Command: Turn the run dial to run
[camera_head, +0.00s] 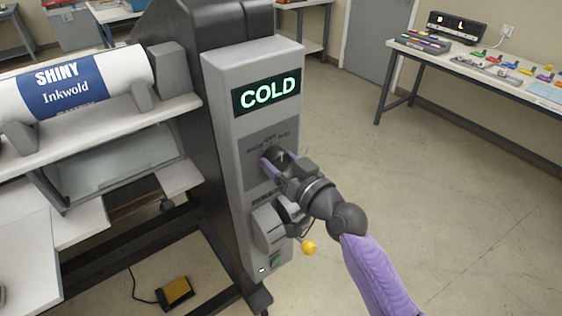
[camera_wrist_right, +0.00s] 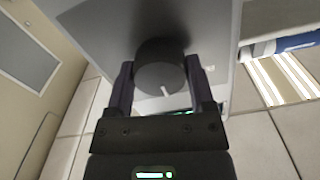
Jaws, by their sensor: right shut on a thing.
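The run dial is a dark round knob with a white pointer line, and it shows between my fingers in the right wrist view (camera_wrist_right: 160,66). The pointer line is at the knob's lower edge in that view. My right gripper (camera_head: 275,159) is shut on the dial, with one finger on each side. In the head view the gripper hides most of the dial. Small lettering (camera_head: 270,141) arcs above it on the grey control panel (camera_head: 252,121); its words are hard to read. A display (camera_head: 267,94) on the panel reads COLD in green. My left gripper is not in view.
A roll labelled SHINY Inkwold (camera_head: 110,78) lies on the machine at the left. Below the dial are a grey housing (camera_head: 266,228), a yellow ball (camera_head: 309,248) and a green switch (camera_head: 275,262). A yellow pedal (camera_head: 175,292) lies on the floor. The floor at the right is clear.

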